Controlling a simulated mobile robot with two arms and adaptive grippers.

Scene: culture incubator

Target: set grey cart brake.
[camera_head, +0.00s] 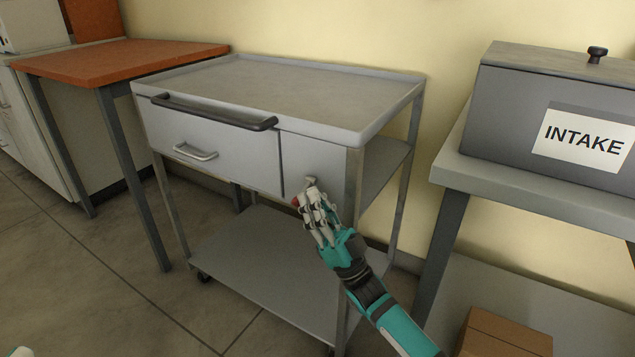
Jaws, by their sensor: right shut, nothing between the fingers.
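The grey cart (270,85) stands against the wall in the middle of the view, with a dark push handle (215,111) and a drawer (215,153) on its front. My right gripper (308,197) is shut and empty at the front panel, right of the drawer. A small red part (296,202), perhaps the brake's knob, shows at the left edge of its fingers. The fingers hide most of that part, so the brake's position cannot be told, nor whether they touch it. A sliver of white and teal at the bottom left corner may be my left arm; its gripper's state does not show.
A grey table at the right holds a lidded box labelled INTAKE (560,110). A cardboard box (505,333) sits below it. An orange-topped table (120,60) stands close to the cart's left. The floor at front left is clear.

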